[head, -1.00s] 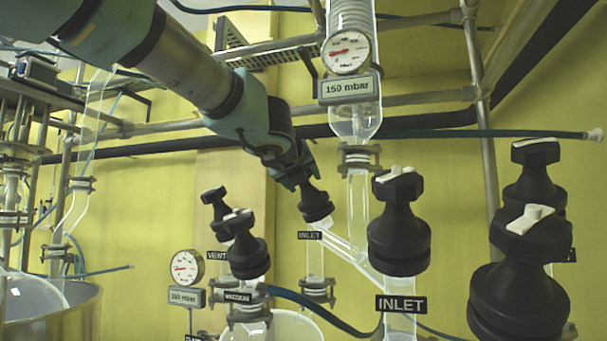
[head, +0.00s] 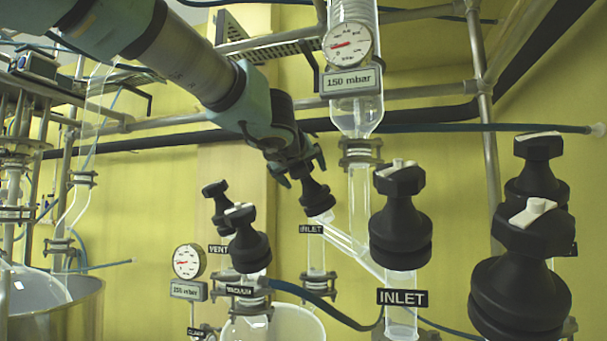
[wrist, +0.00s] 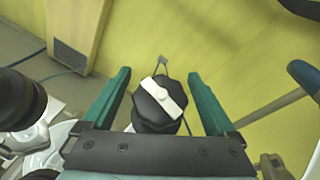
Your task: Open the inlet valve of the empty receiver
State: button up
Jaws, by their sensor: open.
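A black inlet valve knob (head: 316,198) with an INLET label (head: 311,229) sits at the back, on glass tubing with a slanted branch. My gripper (head: 301,170) is at the top of this knob, its fingers spread. In the wrist view the same knob (wrist: 150,121) lies between the two green fingers of my gripper (wrist: 157,78), with visible gaps on both sides. A white bar (wrist: 164,98) on its top slants from upper left to lower right. A second, nearer inlet valve (head: 400,225) has its own INLET label (head: 402,297).
Vent (head: 222,210) and vacuum (head: 246,240) valves stand left of the gripper. Large black valves (head: 520,280) crowd the right. A gauge (head: 348,45) with a 150 mbar plate (head: 352,82) hangs above; another gauge (head: 187,262) is lower left. A pipe (head: 420,92) and dark hose cross behind.

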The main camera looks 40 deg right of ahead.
jog(key=v, duration=1)
jog(key=shift+s+a, duration=0.25)
jog(key=shift+a, duration=0.1)
